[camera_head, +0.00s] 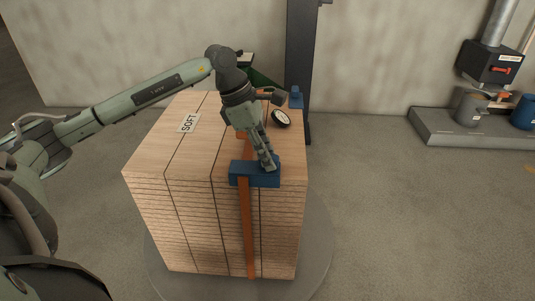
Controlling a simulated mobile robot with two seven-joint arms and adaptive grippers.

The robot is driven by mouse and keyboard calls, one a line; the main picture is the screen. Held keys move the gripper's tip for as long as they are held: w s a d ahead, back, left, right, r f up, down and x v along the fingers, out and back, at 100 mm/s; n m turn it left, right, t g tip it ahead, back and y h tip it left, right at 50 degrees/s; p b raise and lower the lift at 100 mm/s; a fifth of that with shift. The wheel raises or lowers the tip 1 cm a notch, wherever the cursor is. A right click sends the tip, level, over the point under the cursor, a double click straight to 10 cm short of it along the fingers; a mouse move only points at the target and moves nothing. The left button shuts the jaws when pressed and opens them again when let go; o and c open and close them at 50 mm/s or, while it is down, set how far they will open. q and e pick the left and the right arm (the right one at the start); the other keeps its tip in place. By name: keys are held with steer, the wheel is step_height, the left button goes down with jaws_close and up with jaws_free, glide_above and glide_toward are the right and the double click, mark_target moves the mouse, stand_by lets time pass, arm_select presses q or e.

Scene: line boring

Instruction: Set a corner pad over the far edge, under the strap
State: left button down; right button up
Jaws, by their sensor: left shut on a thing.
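A blue corner pad (255,177) sits over the near top edge of the wooden stack (190,225). My left gripper (268,165) reaches down from above and is shut on this pad at its right part. An orange strap (248,225) runs down the front of the stack below the pad and shows on the top behind it (245,147). I cannot tell how strap and pad overlap. Another blue piece (295,97) is at the back right of the stack, by a dark post. The far edge is partly hidden by my left arm. My right gripper is not in view.
A round dial (281,119) and a "SOFT" label (188,122) lie on the stack top. The dark post (301,60) stands behind it. A grey plinth (430,128) with a grey bucket (470,108) and a blue one (524,113) is at right.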

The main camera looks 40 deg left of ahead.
arm_select(q)
steer(key=shift+f+b, duration=0.45)
steer(key=shift+f, duration=0.15)
steer(key=c, duration=1.3)
jaws_free()
steer(key=shift+o, duration=0.2)
steer(key=shift+p+v, duration=1.8)
steer(key=shift+v, duration=2.2)
